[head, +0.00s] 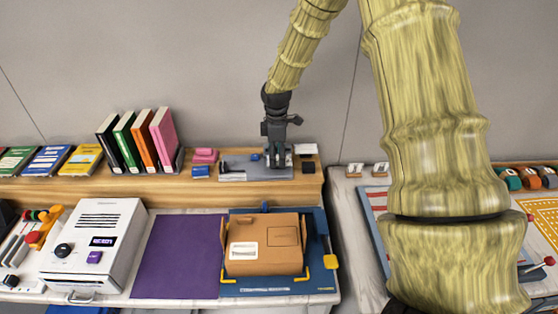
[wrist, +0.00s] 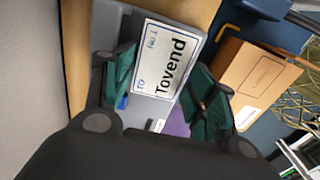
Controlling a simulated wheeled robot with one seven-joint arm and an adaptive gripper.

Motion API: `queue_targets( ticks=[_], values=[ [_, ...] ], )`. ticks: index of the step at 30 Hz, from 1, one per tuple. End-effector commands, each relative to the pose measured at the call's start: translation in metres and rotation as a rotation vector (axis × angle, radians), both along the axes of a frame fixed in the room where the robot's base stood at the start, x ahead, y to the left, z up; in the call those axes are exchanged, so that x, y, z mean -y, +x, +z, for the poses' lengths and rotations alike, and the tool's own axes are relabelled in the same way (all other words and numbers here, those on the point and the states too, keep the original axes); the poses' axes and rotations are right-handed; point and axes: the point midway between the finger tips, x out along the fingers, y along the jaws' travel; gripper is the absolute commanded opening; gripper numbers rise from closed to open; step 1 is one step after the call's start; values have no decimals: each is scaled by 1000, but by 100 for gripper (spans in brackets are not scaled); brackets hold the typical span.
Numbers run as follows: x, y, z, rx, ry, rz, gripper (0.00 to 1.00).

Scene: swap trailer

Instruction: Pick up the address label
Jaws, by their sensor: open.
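The address label (wrist: 165,60) is a white card with a thin dark border and the printed word "Tovend". In the wrist view it shows at the grey tray (wrist: 103,30), between and beyond my finger pads. My gripper (wrist: 163,92) is open, with one green pad on each side of the label's near part. I cannot tell whether the pads touch it. In the head view my gripper (head: 277,158) is down at the grey tray (head: 238,163) on the wooden shelf. I cannot make out the label there; the gripper seems to hide it.
A brown box (head: 262,262) with a white label stands on a blue mat (head: 322,222) below the shelf. A purple mat (head: 178,257) and a white machine (head: 95,240) are to its left. Upright books (head: 140,140) and pink and blue blocks (head: 203,156) stand left of the tray.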

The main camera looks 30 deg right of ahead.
Motion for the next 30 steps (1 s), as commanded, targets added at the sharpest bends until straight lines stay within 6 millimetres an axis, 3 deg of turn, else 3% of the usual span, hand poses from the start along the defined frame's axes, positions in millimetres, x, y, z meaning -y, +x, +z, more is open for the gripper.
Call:
queue_targets(
  ticks=[11, 14, 15, 30],
  values=[
    [0, 0, -4, 0, 0, 0, 57],
    [0, 0, -4, 0, 0, 0, 41],
    [0, 0, -4, 0, 0, 0, 40],
    [0, 1, 3, 2, 0, 0, 40]
  ],
)
